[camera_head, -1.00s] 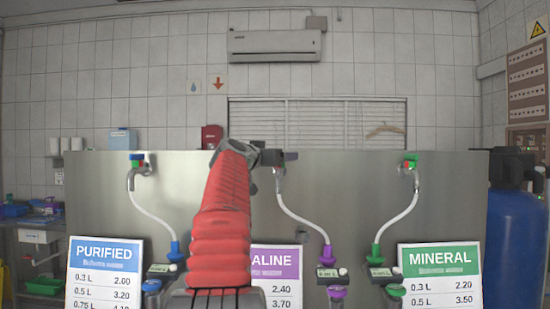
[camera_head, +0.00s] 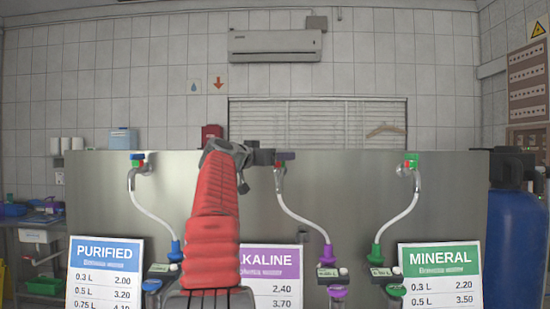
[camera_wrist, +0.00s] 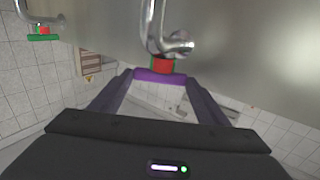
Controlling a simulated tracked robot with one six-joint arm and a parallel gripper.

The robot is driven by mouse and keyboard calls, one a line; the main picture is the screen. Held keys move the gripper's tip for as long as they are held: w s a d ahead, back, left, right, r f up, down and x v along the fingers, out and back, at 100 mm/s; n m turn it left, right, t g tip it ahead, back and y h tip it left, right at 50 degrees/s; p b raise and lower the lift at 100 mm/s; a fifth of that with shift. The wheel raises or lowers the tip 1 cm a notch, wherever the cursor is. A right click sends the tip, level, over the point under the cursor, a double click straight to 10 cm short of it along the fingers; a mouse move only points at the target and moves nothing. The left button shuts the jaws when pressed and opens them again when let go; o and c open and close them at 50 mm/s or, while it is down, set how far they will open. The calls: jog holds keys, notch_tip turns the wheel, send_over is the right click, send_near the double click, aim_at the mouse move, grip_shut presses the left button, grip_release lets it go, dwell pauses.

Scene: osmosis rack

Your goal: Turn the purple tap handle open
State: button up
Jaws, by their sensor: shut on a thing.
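The purple tap handle (camera_head: 287,156) sits on top of the middle tap, above the ALKALINE sign. In the wrist view the purple handle (camera_wrist: 160,77) is a flat bar on a red collar (camera_wrist: 162,65), below the chrome tap body (camera_wrist: 168,42) in this upturned picture. My gripper (camera_wrist: 159,79) has one dark finger at each end of the bar and is shut on it. In the head view my gripper (camera_head: 268,157) reaches the handle from the left. The exact finger contact is too small to tell there.
A green-handled tap (camera_head: 411,157) stands to the right and a blue-handled tap (camera_head: 137,157) to the left on the steel panel (camera_head: 345,185). White hoses hang from the taps. PURIFIED (camera_head: 105,253) and MINERAL (camera_head: 441,258) signs stand in front.

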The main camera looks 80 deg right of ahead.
jog(key=shift+w+d+r+m+g+y, duration=0.1)
jog(key=shift+m+g+y, duration=0.2)
jog(key=shift+m+g, duration=0.35)
jog(key=shift+g, duration=0.55)
jog(key=o, duration=1)
jog(key=shift+o, duration=0.2)
jog(key=shift+w+a, duration=0.1)
jog(key=shift+a, duration=0.1)
jog(key=v, duration=1.3)
jog(key=shift+w+a, duration=0.2)
jog(key=shift+a, duration=0.05)
